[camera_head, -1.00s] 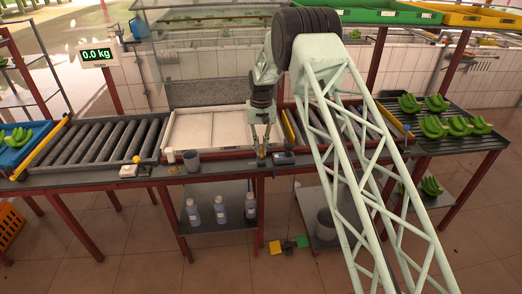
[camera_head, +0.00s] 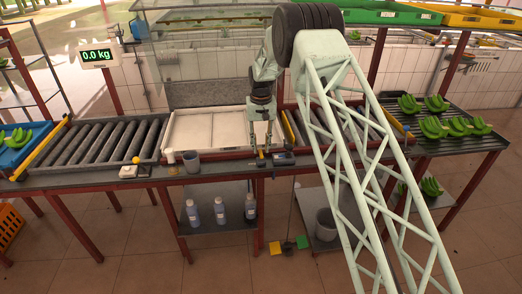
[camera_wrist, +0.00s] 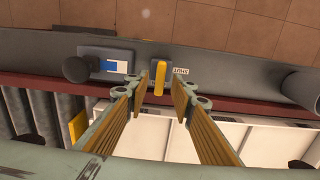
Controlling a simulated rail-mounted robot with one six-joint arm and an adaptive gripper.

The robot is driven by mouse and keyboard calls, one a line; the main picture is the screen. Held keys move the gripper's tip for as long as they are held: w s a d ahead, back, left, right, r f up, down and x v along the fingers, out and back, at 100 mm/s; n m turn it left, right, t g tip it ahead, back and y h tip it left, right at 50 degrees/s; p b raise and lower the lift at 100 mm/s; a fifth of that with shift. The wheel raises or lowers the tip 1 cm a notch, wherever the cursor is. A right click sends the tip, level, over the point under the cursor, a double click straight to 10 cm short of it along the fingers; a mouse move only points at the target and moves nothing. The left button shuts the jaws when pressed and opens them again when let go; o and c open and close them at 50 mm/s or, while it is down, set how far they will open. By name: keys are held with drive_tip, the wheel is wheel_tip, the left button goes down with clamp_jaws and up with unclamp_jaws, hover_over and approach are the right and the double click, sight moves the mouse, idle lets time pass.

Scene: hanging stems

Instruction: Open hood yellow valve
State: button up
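The yellow valve handle (camera_wrist: 160,77) is a short bar mounted on the grey front ledge, with a small white label beside it. It shows in the wrist view just beyond my fingertips, and small in the head view (camera_head: 260,161). My gripper (camera_wrist: 160,92) is open, with one finger on each side of the handle's line in the picture. In the head view my gripper (camera_head: 263,148) points down just above the ledge at the valve. I cannot tell whether a finger touches the handle.
A dark round knob (camera_wrist: 77,69) and a blue-and-white plate (camera_wrist: 115,66) sit left of the valve in the wrist view. A grey cup (camera_head: 191,162) stands on the ledge to the left in the head view. Bottles (camera_head: 220,211) stand on the shelf below.

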sight(261, 152)
wheel_tip(261, 152, up, 10)
idle(0.6)
